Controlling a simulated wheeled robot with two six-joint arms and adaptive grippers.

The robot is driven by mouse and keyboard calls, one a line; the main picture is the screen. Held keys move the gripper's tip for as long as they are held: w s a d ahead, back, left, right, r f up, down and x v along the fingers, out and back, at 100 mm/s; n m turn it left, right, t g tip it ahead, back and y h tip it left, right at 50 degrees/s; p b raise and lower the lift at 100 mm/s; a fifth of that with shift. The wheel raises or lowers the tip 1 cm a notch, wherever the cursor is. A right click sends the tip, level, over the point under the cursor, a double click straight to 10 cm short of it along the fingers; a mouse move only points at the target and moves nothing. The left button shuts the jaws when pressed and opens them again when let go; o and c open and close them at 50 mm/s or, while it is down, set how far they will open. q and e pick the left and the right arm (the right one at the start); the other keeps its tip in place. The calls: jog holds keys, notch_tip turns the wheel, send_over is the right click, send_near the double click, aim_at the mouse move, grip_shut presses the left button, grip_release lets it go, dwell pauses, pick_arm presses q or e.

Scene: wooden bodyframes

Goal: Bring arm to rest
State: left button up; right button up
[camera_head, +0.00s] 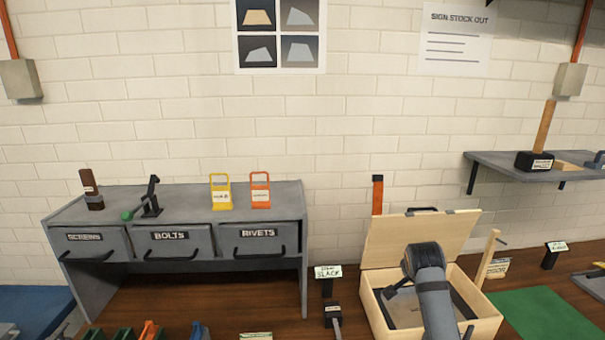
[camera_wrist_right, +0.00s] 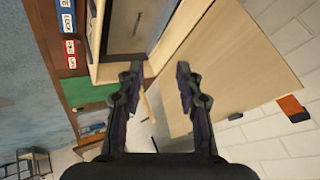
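My right arm (camera_head: 432,290) reaches over an open wooden box (camera_head: 487,325) on the workbench, its dark wrist in front of the raised lid (camera_head: 385,240). The arm hides part of the box's inside. In the right wrist view my right gripper (camera_wrist_right: 158,78) has its two dark fingers spread apart with nothing between them. The pale lid (camera_wrist_right: 235,75) lies to the right of the fingers there, and the box rim (camera_wrist_right: 105,72) is beyond the left finger. My left gripper is in neither view.
A grey drawer unit (camera_head: 75,215) stands at the left, with yellow (camera_head: 221,192) and orange (camera_head: 260,190) holders on top. A wall shelf (camera_head: 500,168) with a mallet (camera_head: 535,161) is at the right. A green mat (camera_head: 545,315) lies right of the box.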

jog(key=s+a+f+n+g, duration=0.15)
jog(key=s+f+n, duration=0.45)
jog(key=s+f, duration=0.6)
jog(key=s+a+f+n+g+y, duration=0.15)
jog(key=s+n, duration=0.25)
jog(key=s, duration=0.7)
jog(key=s+a+f+n+y, duration=0.1)
jog(key=s+a+f+n, duration=0.2)
jog(key=s, duration=0.8)
notch_tip(320, 180, down, 28)
jog(key=s+d+g+b, duration=0.2)
jog(key=d, duration=0.1)
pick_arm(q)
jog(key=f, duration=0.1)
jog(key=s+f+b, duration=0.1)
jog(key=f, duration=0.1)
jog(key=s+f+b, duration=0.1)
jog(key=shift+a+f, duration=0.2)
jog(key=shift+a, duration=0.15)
pick_arm(e)
jog(key=s+f, duration=1.7)
jog(key=s, duration=0.1)
jog(key=shift+s+d+f+n+g, duration=0.25)
jog(key=shift+d+f+n+g, duration=0.1)
jog(key=shift+d+g, duration=0.1)
